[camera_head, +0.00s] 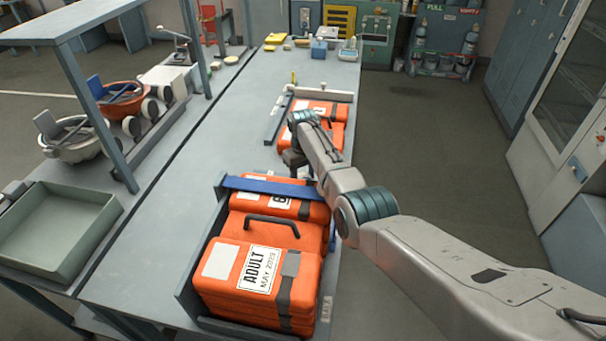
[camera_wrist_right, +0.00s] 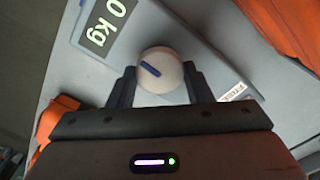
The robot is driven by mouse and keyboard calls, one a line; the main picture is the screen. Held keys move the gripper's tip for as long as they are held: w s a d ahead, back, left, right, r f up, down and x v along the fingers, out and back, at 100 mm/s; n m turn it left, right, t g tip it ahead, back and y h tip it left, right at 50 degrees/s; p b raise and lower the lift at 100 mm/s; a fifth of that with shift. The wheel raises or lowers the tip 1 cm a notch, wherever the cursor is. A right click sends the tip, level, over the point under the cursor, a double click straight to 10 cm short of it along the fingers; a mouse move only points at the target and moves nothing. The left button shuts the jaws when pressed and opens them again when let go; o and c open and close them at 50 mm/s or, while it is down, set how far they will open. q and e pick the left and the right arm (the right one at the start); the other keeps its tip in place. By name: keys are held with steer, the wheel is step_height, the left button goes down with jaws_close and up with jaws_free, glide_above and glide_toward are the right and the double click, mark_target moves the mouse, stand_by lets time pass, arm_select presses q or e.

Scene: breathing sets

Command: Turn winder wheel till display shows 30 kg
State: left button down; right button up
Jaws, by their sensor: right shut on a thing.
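In the right wrist view, a round white wheel (camera_wrist_right: 160,66) with a blue mark sits between the fingers of my right gripper (camera_wrist_right: 160,86). The gripper is shut on it, with a dark finger at each side. The blue mark slants from upper left to lower right. The display (camera_wrist_right: 101,22) is at the upper left of that view and shows "0 kg"; anything before the 0 is cut off by the frame edge. In the head view, my right gripper (camera_head: 294,158) is low behind the front orange cases, and the wheel and display are hidden. My left gripper is not in view.
Orange cases (camera_head: 228,262) with a blue strap (camera_head: 268,187) fill a grey rack at the front. More orange cases (camera_head: 325,110) lie beyond my right gripper. A green-grey tray (camera_head: 60,232) and bowls (camera_head: 72,148) stand at left. The bench middle (camera_head: 165,200) is clear.

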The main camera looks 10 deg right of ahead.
steer(key=m, duration=0.4)
steer(key=shift+m+p, duration=0.3)
steer(key=shift+p, duration=0.05)
steer(key=m, duration=0.5)
steer(key=shift+m, duration=0.4)
steer(key=o, duration=1)
steer(key=shift+r, duration=0.1)
step_height(320, 180, up, 11)
steer(key=shift+f+b, duration=0.15)
steer(key=shift+b, duration=0.85)
